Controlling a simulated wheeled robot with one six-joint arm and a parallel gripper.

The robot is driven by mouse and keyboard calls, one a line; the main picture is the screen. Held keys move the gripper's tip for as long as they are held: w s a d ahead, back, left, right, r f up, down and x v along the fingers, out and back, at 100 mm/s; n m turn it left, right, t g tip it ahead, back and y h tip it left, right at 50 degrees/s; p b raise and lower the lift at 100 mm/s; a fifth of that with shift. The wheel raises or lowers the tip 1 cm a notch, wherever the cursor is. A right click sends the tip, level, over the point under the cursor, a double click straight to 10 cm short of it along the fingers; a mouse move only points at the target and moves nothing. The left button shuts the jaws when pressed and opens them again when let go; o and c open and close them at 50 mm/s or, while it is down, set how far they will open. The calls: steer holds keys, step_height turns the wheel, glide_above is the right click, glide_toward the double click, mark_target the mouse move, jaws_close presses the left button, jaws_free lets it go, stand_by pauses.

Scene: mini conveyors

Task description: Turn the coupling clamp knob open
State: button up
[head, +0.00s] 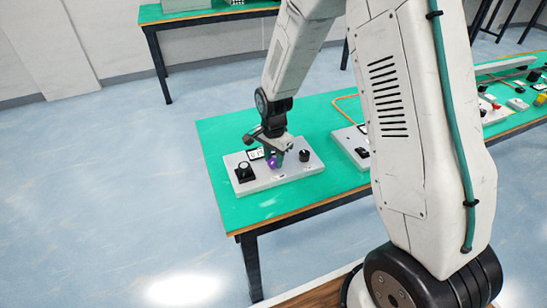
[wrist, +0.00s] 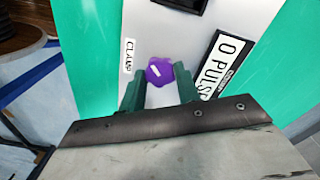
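The coupling clamp knob (wrist: 159,72) is purple with a white pointer mark, on a light grey panel (wrist: 200,20) beside a label reading CLAMP. In the wrist view my gripper (wrist: 160,80) has its two green fingers on either side of the knob's near part, with small gaps showing. The fingers are apart, and I cannot tell whether either touches the knob. In the head view the knob (head: 271,162) is partly hidden by my gripper (head: 275,157) above the grey box (head: 285,178).
The box also carries a black knob (head: 244,172) at left and another (head: 304,155) at right. A display reading "0 PULS" (wrist: 226,62) is right of the knob. A second grey unit (head: 352,146) stands to the right on the green table (head: 225,135).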

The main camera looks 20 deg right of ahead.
steer(key=shift+n, duration=0.4)
steer(key=n, duration=0.8)
steer(key=shift+n, duration=0.3)
steer(key=n, duration=0.8)
steer(key=shift+n, duration=0.4)
steer(key=o, duration=1)
steer(key=shift+r, duration=0.1)
